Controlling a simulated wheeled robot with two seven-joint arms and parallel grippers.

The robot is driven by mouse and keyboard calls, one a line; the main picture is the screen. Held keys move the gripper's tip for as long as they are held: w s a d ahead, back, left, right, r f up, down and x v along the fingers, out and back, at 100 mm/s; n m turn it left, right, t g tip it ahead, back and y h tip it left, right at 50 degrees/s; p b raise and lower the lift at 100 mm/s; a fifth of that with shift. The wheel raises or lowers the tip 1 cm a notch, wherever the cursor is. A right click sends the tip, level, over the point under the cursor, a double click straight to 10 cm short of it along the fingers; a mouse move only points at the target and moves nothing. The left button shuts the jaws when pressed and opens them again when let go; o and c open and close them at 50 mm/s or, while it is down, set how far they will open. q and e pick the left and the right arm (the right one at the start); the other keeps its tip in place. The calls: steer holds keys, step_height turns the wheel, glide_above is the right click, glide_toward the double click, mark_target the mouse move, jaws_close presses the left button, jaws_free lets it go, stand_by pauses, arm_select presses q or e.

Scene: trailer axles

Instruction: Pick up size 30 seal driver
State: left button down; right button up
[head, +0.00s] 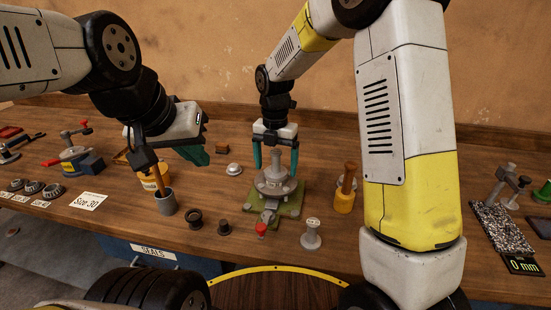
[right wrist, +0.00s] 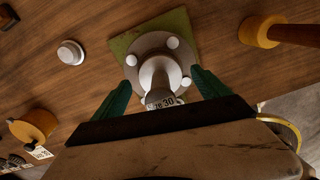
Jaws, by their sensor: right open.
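A pale grey part lettered "ze 30" (right wrist: 163,101), its first letters cut off, shows between my right gripper's fingers in the right wrist view. It seems to be the size 30 seal driver, upright on the round flanged hub (right wrist: 146,45). In the head view a grey stem (head: 275,171) rises from the hub. My right gripper (head: 275,163) is open, its green fingers on either side of the stem, apart from it in the right wrist view (right wrist: 163,85). My left gripper (head: 196,153) hangs over the table at left; its fingers overlap, so its opening is unclear.
The hub's green plate (head: 290,207) has a red knob (head: 262,229) in front. A grey spool (head: 311,235) stands front right, a yellow wooden-handled tool (head: 345,198) at right. A silver dome (head: 234,169) is at left. A "Size 30" card (head: 86,201) lies far left.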

steer(key=shift+f, duration=0.2)
steer(key=c, duration=1.7)
steer(key=shift+r, duration=0.1)
